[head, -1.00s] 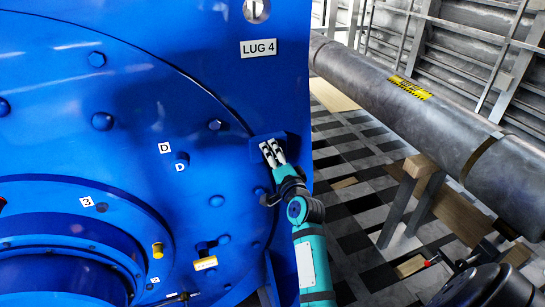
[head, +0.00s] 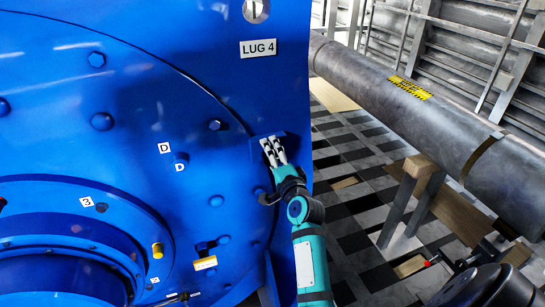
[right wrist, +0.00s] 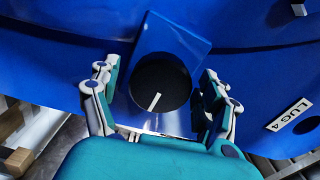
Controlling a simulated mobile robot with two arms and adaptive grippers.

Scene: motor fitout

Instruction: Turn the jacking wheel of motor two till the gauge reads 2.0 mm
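A round black disc with a white pointer mark, which looks like the jacking wheel (right wrist: 150,84), sits on a blue block (right wrist: 175,35) in the right wrist view. Its mark slants up to the right. My right gripper (right wrist: 160,98) is open, one finger on each side of the disc, with small gaps visible. In the head view the right gripper (head: 274,150) reaches the block at the right edge of the big blue motor (head: 120,130), below the LUG 4 label (head: 258,48); its fingers hide the disc there. I see no readable gauge. My left gripper is out of view.
Bolt heads and a yellow knob (head: 157,250) stand out from the motor face. A long grey cylinder (head: 400,100) rests on a wooden-topped stand (head: 420,175) at right. A red-tipped lever (head: 430,263) is at lower right. Checkered floor lies between.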

